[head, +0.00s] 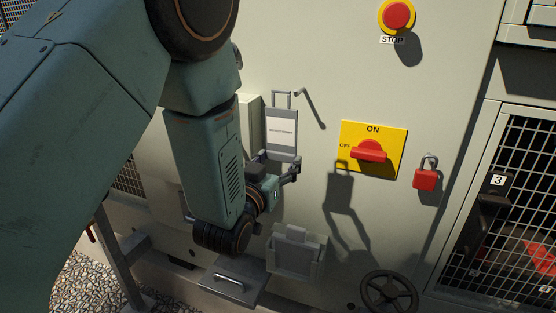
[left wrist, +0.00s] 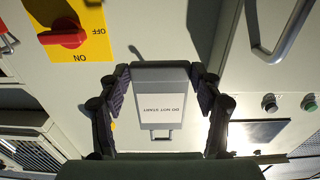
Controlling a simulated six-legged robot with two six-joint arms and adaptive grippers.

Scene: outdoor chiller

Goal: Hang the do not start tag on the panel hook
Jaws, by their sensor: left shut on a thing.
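The do not start tag (head: 282,146) is a grey plate with a white label and a wire loop on top. It stands upright in my left gripper (head: 279,163), in front of the cabinet panel. In the left wrist view the tag (left wrist: 160,105) sits between the two fingers of the left gripper (left wrist: 164,78), its lettering upside down. The gripper is shut on the tag's lower part. The panel hook (head: 298,93) is a small dark peg just right of the loop's top; the loop appears apart from it. Depth between them is hard to tell. My right gripper is not in view.
Right of the tag is a yellow switch plate (head: 391,133) with a red knob (head: 369,150). A red padlock (head: 425,180) hangs further right. A stop button (head: 397,15) is above. A grey holder (head: 295,252) and a handwheel (head: 389,293) are below. Bare panel surrounds the hook.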

